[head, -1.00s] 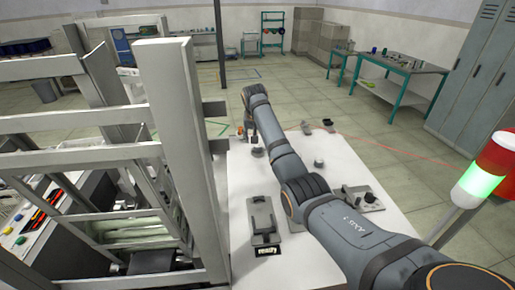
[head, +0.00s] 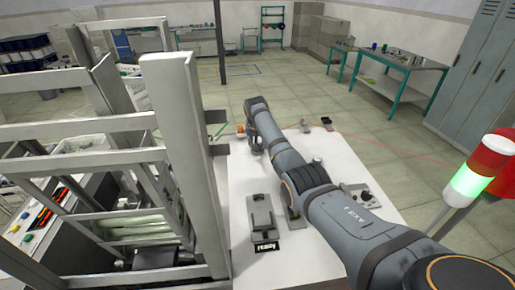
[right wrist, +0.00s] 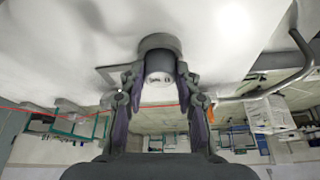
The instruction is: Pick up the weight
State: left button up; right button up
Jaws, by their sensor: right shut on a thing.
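In the right wrist view, the weight (right wrist: 159,66) is a grey cylinder with a wider, darker disc at its far end and small dark print on its pale near face. My right gripper (right wrist: 160,84) has its two fingers on either side of it, shut on it. The disc end is at the white tabletop (right wrist: 60,45); I cannot tell whether it touches. My left gripper is in neither current view.
A small black device with a lit label (head: 264,222) stands on the white table (head: 240,185). A grey fixture (head: 365,195) sits right of my arm. A tall metal frame (head: 185,150) borders the table's left. A red-and-green signal lamp (head: 475,180) stands at right.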

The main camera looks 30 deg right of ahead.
grip_shut()
jog(key=shift+w+r+b, duration=0.1)
jog(key=shift+r+b, duration=0.3)
jog(key=shift+b, duration=0.2)
notch_tip(320, 180, up, 2)
jog(key=shift+r+b, duration=0.2)
jog(key=shift+b, duration=0.4)
jog(key=s+a+r+p, duration=0.4)
jog(key=s+r+p, duration=0.2)
jog(key=s+r, duration=0.3)
jog(key=s, duration=0.4)
jog(key=shift+s+r, duration=0.2)
jog(key=shift+r, duration=0.2)
jog(key=shift+a, duration=0.1)
